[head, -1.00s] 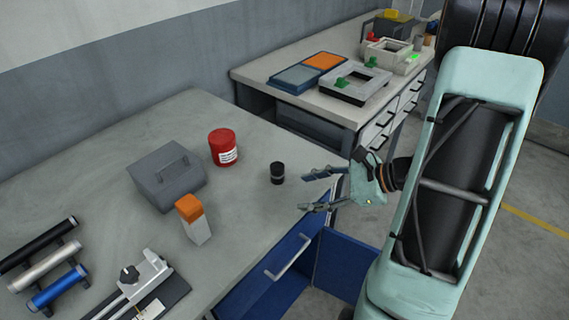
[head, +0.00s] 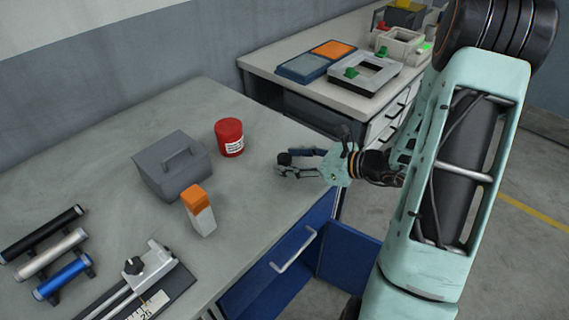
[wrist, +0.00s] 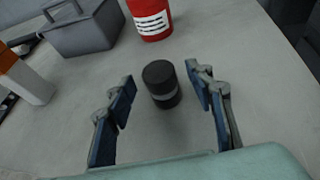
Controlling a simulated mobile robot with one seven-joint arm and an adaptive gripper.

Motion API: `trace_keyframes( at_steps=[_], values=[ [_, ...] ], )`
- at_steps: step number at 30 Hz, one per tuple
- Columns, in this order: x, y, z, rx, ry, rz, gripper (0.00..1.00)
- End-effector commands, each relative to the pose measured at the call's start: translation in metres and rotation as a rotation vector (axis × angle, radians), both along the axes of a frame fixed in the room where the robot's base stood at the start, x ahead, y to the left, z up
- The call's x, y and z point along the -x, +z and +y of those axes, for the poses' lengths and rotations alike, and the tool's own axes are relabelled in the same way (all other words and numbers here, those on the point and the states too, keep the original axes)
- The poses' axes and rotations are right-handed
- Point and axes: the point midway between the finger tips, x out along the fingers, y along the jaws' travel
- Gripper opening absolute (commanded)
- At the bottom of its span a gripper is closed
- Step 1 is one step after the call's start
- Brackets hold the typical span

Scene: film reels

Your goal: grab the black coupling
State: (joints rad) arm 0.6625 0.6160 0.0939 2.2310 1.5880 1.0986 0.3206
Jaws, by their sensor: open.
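The black coupling (wrist: 161,83) is a short dark cylinder with a lighter band near its lower end. It stands upright on the grey bench, near the right edge. In the wrist view my gripper (wrist: 163,92) is open, with one blue-padded finger on each side of the coupling. A gap shows between the coupling and each finger, so it is not gripped.
Behind the coupling stand a red can (head: 229,138) and a grey toolbox (head: 172,166). An orange-topped white box (head: 199,211) is to the left. The bench right around the coupling is clear.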

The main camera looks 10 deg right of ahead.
Motion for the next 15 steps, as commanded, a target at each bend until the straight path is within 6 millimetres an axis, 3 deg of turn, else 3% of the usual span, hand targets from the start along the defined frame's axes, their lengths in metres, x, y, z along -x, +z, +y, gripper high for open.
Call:
trace_keyframes(
  at_steps=[4,12,15],
  values=[
    [-0.0106,-0.0075,0.0122,0.0,0.001,0.0,0.49],
    [-0.0131,-0.0087,0.0141,0.001,0.0,0.0,0.49],
    [-0.0129,-0.0086,0.014,0.001,0.0,0.0,0.39]
  ],
)
